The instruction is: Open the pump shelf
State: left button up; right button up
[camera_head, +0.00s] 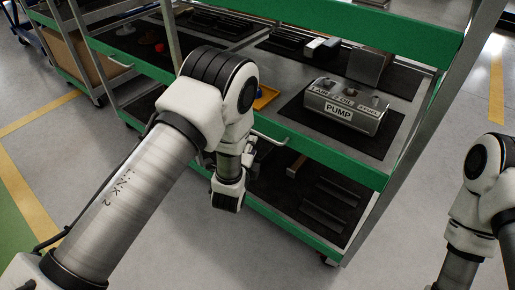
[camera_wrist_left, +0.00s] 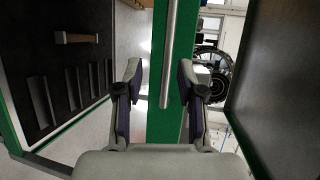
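The pump (camera_head: 343,107), a grey metal block labelled PUMP, sits on a dark mat on the upper visible shelf of the cart. This pump shelf has a green front edge (camera_head: 330,165) with a pale bar handle (camera_head: 270,138) on it. My left gripper (camera_head: 252,150) is at the handle, partly hidden behind my left arm. In the left wrist view, the left gripper (camera_wrist_left: 160,97) is open. The grey handle bar (camera_wrist_left: 170,50) runs between its two fingers, in front of the green edge (camera_wrist_left: 155,125), with visible gaps to the fingers. The right gripper is out of view.
A lower shelf (camera_head: 325,200) with dark slotted inserts lies below the pump shelf. A yellow tray (camera_head: 265,97) and small boxes (camera_head: 322,48) are on the upper shelf. Another cart (camera_head: 75,50) stands at the left. The floor (camera_head: 300,270) in front is clear.

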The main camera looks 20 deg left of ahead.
aim_at(258, 134)
pick_arm(q)
jog(key=shift+w+d+r, duration=0.1)
jog(key=shift+w+r, duration=0.4)
jog(key=shift+w, duration=0.4)
jog(key=x, duration=0.6)
jog(key=shift+s+f, duration=0.1)
grip_shut()
